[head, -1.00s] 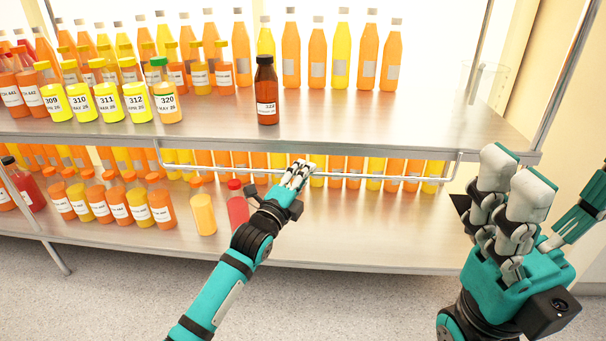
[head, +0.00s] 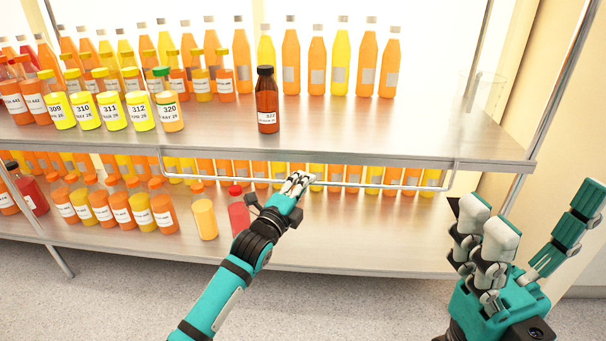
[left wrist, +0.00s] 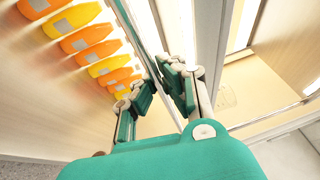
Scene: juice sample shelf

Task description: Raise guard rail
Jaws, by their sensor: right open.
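The guard rail (head: 385,187) is a thin metal bar hanging below the front edge of the upper shelf (head: 360,160). It runs across in front of the lower bottles, with bent ends up at the shelf edge. My left gripper (head: 297,182) is at the middle of the rail, its fingertips overlapping the bar. In the left wrist view my left gripper's fingers (left wrist: 162,82) point at the shelf, their tips close together near the shelf edge. Whether they are closed around the bar is unclear. My right gripper (head: 525,225) is open and empty at the right, in front of the shelf.
The upper shelf holds several labelled bottles at the left, orange and yellow bottles at the back and a brown bottle (head: 267,100) near its middle. A clear beaker (head: 482,90) stands at the right. Below, a red bottle (head: 238,212) and a yellow-orange one (head: 204,215) stand near my left arm.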

